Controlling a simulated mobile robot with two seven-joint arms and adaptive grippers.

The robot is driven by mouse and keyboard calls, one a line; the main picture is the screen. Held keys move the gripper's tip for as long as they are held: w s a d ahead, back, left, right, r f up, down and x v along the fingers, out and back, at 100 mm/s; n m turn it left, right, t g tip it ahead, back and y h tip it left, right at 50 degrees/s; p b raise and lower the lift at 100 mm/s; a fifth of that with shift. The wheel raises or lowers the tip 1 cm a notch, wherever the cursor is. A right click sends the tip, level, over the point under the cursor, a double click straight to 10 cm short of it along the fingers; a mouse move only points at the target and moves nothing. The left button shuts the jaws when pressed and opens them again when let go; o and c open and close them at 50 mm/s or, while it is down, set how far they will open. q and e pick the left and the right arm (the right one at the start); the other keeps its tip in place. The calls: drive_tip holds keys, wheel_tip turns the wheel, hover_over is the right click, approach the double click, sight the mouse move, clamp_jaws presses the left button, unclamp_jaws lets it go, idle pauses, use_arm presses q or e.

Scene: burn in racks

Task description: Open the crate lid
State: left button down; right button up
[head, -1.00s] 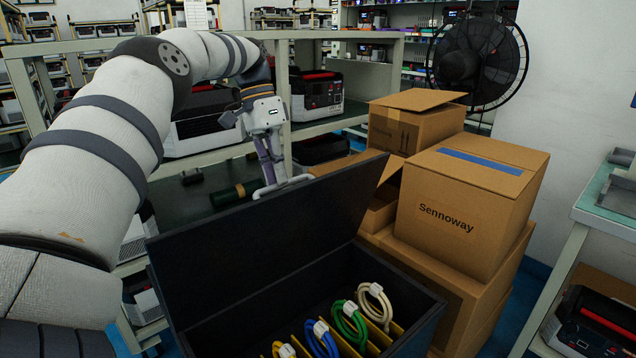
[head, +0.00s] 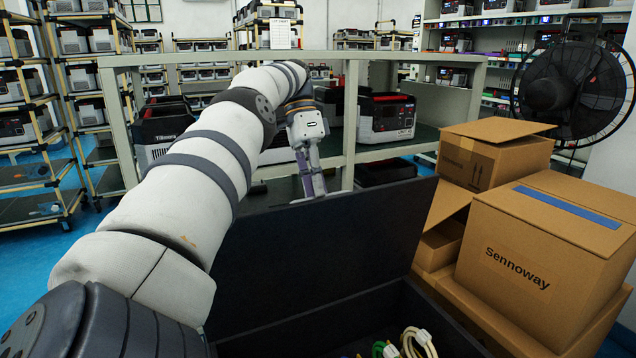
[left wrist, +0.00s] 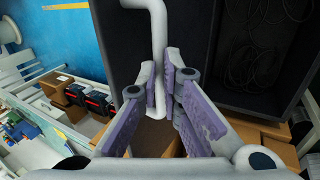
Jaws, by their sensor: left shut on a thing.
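The crate's dark lid (head: 325,250) stands raised along the back of the crate (head: 400,312). My left gripper (head: 313,190) is at the lid's top edge, partly hidden behind it in the head view. In the left wrist view, the left gripper (left wrist: 164,88) is shut on the lid's pale bar handle (left wrist: 158,50), which passes between its purple finger pads. The dark lid (left wrist: 122,60) shows beside the handle there. Coiled cables (head: 417,343) lie in the open crate, mostly cut off below. My right gripper is not in view.
Cardboard boxes, one marked Sennoway (head: 518,265), stand close to the crate's right side. A grey-framed shelf (head: 350,120) with devices stands behind the lid. A black fan (head: 575,85) is at the back right. Blue floor (head: 30,225) is open at the left.

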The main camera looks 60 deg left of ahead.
use_arm(q)
drive_tip(key=f, duration=0.2)
drive_tip(key=shift+s+a+f+g, duration=0.3)
drive_tip(key=shift+s, duration=0.05)
drive_tip(key=c, duration=1.7)
unclamp_jaws()
drive_tip(key=shift+w+a+f, duration=0.1)
drive_tip(key=o, duration=0.5)
drive_tip(key=shift+w+a+f, duration=0.1)
drive_tip(key=shift+w+a, duration=0.05)
drive_tip(key=shift+a, duration=0.1)
drive_tip(key=shift+c, duration=0.5)
